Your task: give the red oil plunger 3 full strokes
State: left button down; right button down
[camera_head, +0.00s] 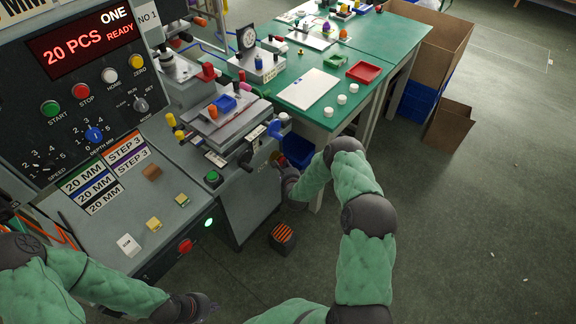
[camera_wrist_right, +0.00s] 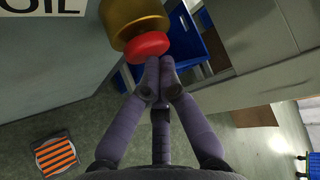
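The red oil plunger (camera_wrist_right: 147,46) is a round red cap in a brass collar (camera_wrist_right: 133,20) on the side of the grey machine, under a partly visible label ending in "IL". My right gripper (camera_wrist_right: 159,72) has its two fingers together, with their tips at the plunger's face; they look touching or nearly so. Nothing shows between the fingers. In the head view my right gripper (camera_head: 287,175) is at the machine's right side, and the plunger is mostly hidden there. My left gripper (camera_head: 200,306) is low at the bottom left, dark and partly cut off; its fingers are unclear.
The control panel (camera_head: 85,80) reads "20 PCS ONE READY". A green table (camera_head: 310,120) with a red tray (camera_head: 364,72) stands behind. A blue bin (camera_head: 298,150) is just beyond my right gripper. An orange-striped block (camera_head: 283,236) is on the floor.

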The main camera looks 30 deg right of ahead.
jog(key=shift+w+a+r, duration=0.15)
jog(key=shift+w+r, duration=0.35)
jog(key=shift+w, duration=0.05)
jog(key=shift+w+a+r, duration=0.1)
jog(key=shift+w+r, duration=0.05)
jog(key=shift+w, duration=0.1)
jog(key=shift+w+a+r, duration=0.1)
dwell(0.5)
jog(key=s+d+f+p, duration=0.1)
jog(key=s+d, duration=0.1)
jog(key=s, duration=0.3)
jog(key=shift+s, duration=0.25)
dwell(0.4)
jog(key=shift+s+d+f, duration=0.1)
dwell(0.4)
